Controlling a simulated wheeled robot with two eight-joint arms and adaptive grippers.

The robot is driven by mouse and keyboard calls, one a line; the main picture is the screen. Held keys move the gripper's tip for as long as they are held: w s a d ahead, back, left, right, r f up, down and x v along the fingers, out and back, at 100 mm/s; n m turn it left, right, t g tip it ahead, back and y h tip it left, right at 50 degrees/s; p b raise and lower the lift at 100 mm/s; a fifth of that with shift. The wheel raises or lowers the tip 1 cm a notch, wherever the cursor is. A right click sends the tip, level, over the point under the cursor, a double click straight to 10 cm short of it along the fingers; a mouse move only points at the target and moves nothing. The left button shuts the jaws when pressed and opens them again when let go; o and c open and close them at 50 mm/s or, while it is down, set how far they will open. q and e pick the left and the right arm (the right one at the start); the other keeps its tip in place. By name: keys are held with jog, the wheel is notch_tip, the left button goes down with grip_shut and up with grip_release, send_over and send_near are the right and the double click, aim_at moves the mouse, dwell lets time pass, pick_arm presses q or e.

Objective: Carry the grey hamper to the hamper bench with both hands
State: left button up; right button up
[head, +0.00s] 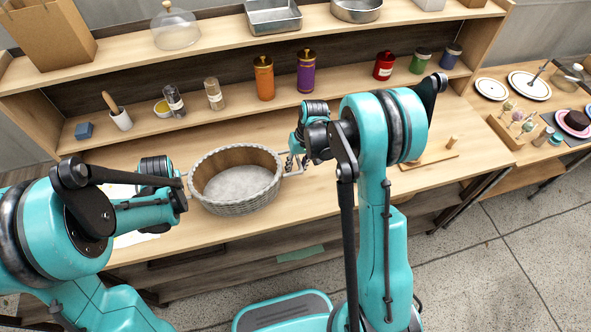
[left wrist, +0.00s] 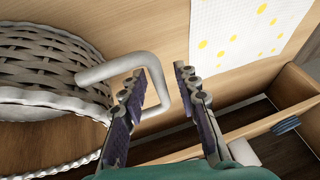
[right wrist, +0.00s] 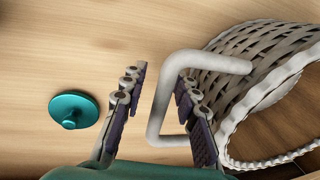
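The grey hamper (head: 238,206) is a round wicker basket with a wavy rim, standing on the wooden counter (head: 330,205). It looks empty. My left gripper (left wrist: 160,75) is at its left side, open, with the outer bar of the left handle (left wrist: 152,68) between its fingers. My right gripper (right wrist: 162,74) is at its right side, open, with the outer bar of the right handle (right wrist: 160,100) between its fingers. Neither gripper is visibly closed on its handle. In the head view my arms partly cover both grippers. I cannot tell which surface is the hamper bench.
Behind the hamper, a shelf holds several jars, including an orange one (head: 264,78) and a purple one (head: 306,72). A yellow-dotted sheet (left wrist: 250,30) lies beside the left gripper. A teal knobbed disc (right wrist: 75,108) lies beside the right gripper. Another table (head: 510,165) stands right.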

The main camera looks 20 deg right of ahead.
jog(key=shift+r, duration=0.15)
pick_arm(q)
jog(key=v, duration=1.2)
pick_arm(e)
notch_tip(320, 180, up, 12)
jog(key=d, duration=0.2)
jog(key=shift+d+f, duration=0.2)
jog(key=shift+f, duration=0.05)
jog(key=shift+s, duration=0.1)
